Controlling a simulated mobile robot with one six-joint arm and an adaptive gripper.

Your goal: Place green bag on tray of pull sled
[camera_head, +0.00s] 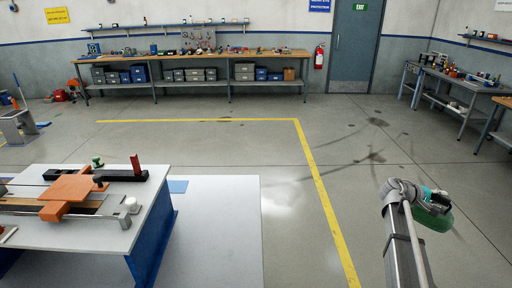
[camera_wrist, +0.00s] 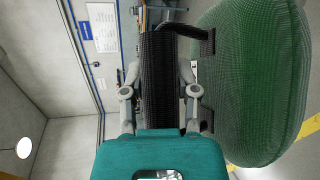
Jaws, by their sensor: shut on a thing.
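The green bag (camera_head: 437,219) hangs at my gripper (camera_head: 432,197) at the right of the head view, over open floor. In the wrist view the green bag (camera_wrist: 248,85) fills the right side, with a black strap joined to it. My gripper (camera_wrist: 160,95) is shut on a black ribbed part beside the bag, which looks like its handle. An orange block-like assembly (camera_head: 72,188), perhaps the pull sled, sits on a white-topped table at the left of the head view, far from my gripper. I cannot clearly make out its tray.
The white-topped table (camera_head: 55,238) has blue legs and carries a black bar with a red upright piece (camera_head: 136,165). A pale floor panel (camera_head: 215,235) lies beside it. Benches (camera_head: 190,82) line the back wall. Floor between the table and my arm is clear.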

